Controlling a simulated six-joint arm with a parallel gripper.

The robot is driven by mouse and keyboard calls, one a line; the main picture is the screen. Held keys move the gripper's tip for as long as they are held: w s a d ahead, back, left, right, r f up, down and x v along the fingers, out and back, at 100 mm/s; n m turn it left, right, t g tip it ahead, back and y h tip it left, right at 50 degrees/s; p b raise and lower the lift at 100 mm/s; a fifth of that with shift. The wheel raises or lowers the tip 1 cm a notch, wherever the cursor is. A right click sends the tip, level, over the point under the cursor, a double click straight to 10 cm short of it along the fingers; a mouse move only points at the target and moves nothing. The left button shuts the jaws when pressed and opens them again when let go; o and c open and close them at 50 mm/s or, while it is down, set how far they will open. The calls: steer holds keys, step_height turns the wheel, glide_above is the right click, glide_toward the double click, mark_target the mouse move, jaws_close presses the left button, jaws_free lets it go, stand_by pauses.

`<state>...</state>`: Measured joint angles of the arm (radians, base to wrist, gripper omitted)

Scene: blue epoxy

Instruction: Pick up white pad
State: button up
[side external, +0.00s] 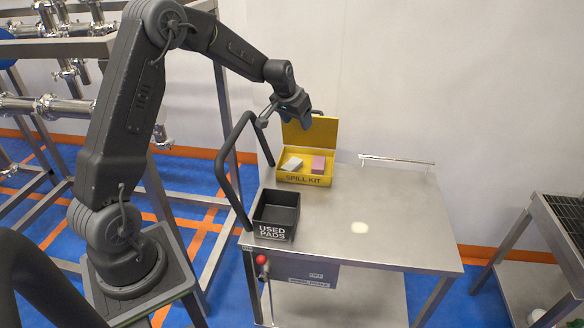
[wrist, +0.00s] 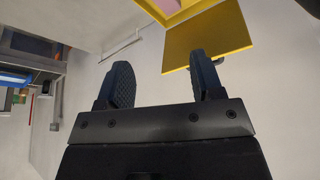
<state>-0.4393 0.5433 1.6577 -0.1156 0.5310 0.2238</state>
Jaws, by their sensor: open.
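The white pad (side external: 292,164) lies tilted inside the yellow spill kit box (side external: 303,181), left of a pink pad (side external: 318,165). The box lid (side external: 318,131) stands open at the back. My gripper (side external: 306,119) is above the box, near the raised lid, open and empty. In the wrist view, my gripper's two dark fingers (wrist: 163,82) are apart with nothing between them. The yellow lid (wrist: 208,38) shows beyond the right finger, and a bit of the pink pad (wrist: 186,5) shows at the top edge. The white pad is not visible there.
A black bin marked USED PADS (side external: 275,231) stands at the front left of the steel cart (side external: 400,225). A pale round patch (side external: 359,228) is on the cart top. A black handle (side external: 228,165) rises at the left. The right side of the top is clear.

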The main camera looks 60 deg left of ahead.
steer(key=n, duration=0.1)
glide_toward(294, 162)
steer(key=w+f, duration=0.1)
steer(key=f, duration=0.1)
steer(key=shift+w+a+f+g, duration=0.1)
steer(key=shift+w+f+g, duration=0.2)
steer(key=shift+w, duration=0.1)
steer(key=shift+x, duration=3.2)
steer(key=shift+s+a+f, duration=0.1)
steer(key=shift+s+f, duration=0.05)
steer(key=shift+f, duration=0.15)
steer(key=c, duration=0.7)
steer(key=shift+c, duration=0.2)
steer(key=shift+r, duration=0.1)
step_height(294, 162, up, 28)
steer(key=shift+r, duration=0.2)
